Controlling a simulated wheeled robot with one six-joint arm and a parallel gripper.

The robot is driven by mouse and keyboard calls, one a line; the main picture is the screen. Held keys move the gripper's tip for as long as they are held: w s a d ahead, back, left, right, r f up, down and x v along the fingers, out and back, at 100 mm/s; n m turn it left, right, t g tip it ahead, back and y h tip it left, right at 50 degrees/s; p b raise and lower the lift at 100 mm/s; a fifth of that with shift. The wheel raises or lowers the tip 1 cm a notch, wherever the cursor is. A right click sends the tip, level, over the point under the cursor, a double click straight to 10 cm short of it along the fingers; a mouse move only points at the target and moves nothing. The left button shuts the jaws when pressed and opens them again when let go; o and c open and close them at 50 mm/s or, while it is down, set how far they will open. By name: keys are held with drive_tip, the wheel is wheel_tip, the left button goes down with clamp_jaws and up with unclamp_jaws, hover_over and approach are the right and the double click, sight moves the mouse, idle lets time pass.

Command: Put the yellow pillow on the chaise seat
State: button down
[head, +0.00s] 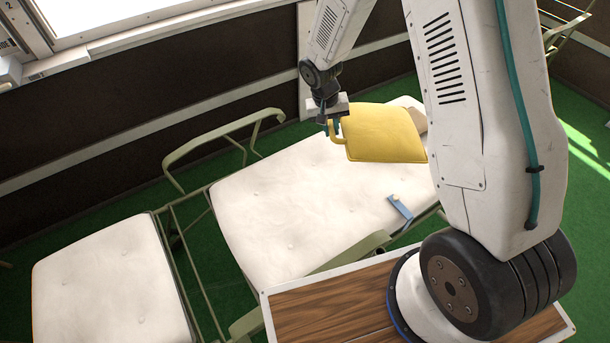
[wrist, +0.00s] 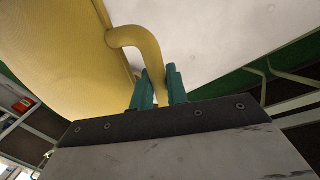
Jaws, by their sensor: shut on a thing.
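The yellow pillow (head: 384,133) hangs from my gripper (head: 332,128) by a yellow loop on its left side. In the wrist view my gripper's teal fingers (wrist: 159,90) are shut on the loop, and the yellow pillow (wrist: 60,50) fills the upper left. In the head view the pillow appears over the cream chaise seat (head: 300,205). I cannot tell whether the pillow touches the cushion. My arm hides part of the far right end of the chaise.
A cream footrest cushion (head: 110,285) lies at the lower left. A green metal armrest (head: 220,138) stands along the wall side of the chaise, and another (head: 350,252) on the near side. A small blue object (head: 399,207) lies at the cushion's near edge. Green floor surrounds the chaise.

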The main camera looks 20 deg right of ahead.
drive_tip(key=a+f+m+y, duration=0.1)
drive_tip(key=a+f+m, duration=0.1)
drive_tip(key=f+m, duration=0.5)
drive_tip(key=s+a+f+m+y, duration=0.1)
drive_tip(key=a+f+m+y, duration=0.1)
drive_tip(key=f+m, duration=0.5)
drive_tip(key=a+f+m+y, duration=0.1)
drive_tip(key=a+f+m, duration=0.2)
drive_tip(key=f+m, duration=0.5)
drive_tip(key=shift+s+a+f+m+g, duration=0.1)
drive_tip(key=shift+s+a+m+g, duration=0.05)
drive_tip(key=shift+m, duration=1.45)
drive_tip(key=shift+s+a+m+g, duration=0.1)
drive_tip(key=shift+m+g, duration=0.05)
drive_tip(key=shift+m, duration=1.45)
drive_tip(key=shift+s+f+m+y, duration=0.25)
drive_tip(key=shift+f+m, duration=0.2)
drive_tip(key=shift+m, duration=0.45)
drive_tip(key=shift+d+x, duration=0.2)
drive_tip(key=shift+x, duration=0.75)
drive_tip(key=shift+d+x, duration=0.15)
drive_tip(key=shift+x, duration=0.75)
drive_tip(key=shift+w+f, duration=0.1)
drive_tip(key=shift+w, duration=0.1)
drive_tip(key=c, duration=0.7)
unclamp_jaws()
drive_tip(key=shift+o, duration=0.2)
